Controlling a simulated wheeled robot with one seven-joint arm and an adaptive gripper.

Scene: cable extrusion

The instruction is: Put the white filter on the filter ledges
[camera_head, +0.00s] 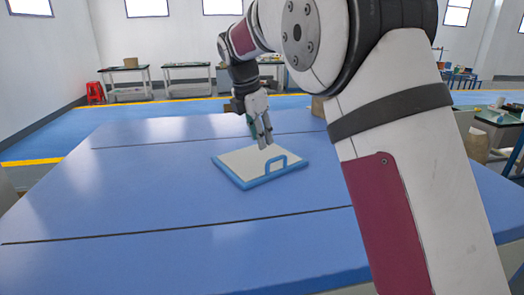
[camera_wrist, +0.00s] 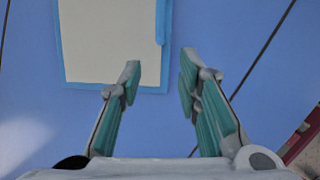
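My gripper (camera_head: 265,143) is above the filter's far right part in the head view. The filter ledges are not seen in either view.
The wide blue table (camera_head: 120,200) has dark seams and is clear around the filter. A cardboard box (camera_head: 318,106) is at its far edge behind my arm. Workbenches and a red stool (camera_head: 95,92) stand far behind. Another cluttered table (camera_head: 500,117) is at right.

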